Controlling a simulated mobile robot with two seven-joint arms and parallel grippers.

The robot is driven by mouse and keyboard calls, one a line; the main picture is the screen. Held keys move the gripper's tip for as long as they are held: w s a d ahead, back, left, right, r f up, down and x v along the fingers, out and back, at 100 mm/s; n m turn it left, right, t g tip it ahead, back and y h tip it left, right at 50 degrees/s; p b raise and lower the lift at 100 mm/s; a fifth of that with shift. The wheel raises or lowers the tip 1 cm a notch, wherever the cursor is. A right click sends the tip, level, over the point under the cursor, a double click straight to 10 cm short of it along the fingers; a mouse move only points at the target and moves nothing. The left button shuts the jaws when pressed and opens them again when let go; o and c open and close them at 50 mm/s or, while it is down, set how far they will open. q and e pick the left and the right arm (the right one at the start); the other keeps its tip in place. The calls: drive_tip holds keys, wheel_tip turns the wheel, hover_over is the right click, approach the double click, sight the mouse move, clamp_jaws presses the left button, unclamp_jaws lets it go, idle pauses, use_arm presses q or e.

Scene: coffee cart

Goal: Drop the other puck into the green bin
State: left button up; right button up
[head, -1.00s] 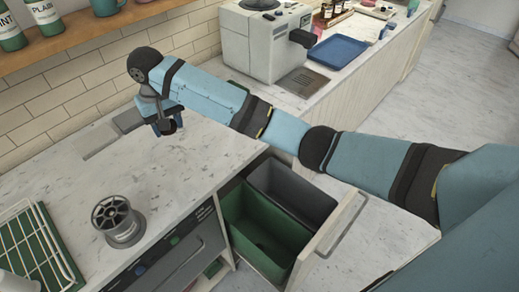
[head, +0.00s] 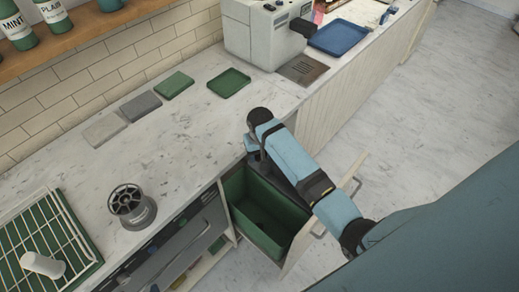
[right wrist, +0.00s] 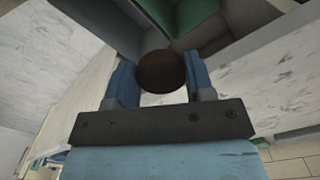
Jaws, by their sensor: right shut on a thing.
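My right gripper (head: 254,152) is shut on a round dark brown puck (right wrist: 161,72), which shows between its two blue fingers in the right wrist view. In the head view the puck is hidden by the gripper and wrist. The green bin (head: 238,222) stands in the pulled-out drawer, and its dark inside is partly visible. My right gripper is near the far end of the bins, at the counter's edge. The green bin also shows at the top of the right wrist view (right wrist: 196,16). My left gripper is not in view.
A grey bin (head: 287,184) sits beside the green one, mostly hidden by my right arm. The drawer front (head: 303,243) sticks out with its handle. On the counter are a grey spool-like stand (head: 131,206), a wire rack (head: 45,235), and several flat mats and trays.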

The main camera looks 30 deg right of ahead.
wheel_tip(320, 180, down, 5)
drive_tip(key=shift+r, duration=0.2)
idle(0.3)
drive_tip(key=o, duration=1)
wheel_tip(320, 180, up, 14)
drive_tip(key=shift+f+b, duration=0.1)
drive_tip(key=shift+b, duration=0.55)
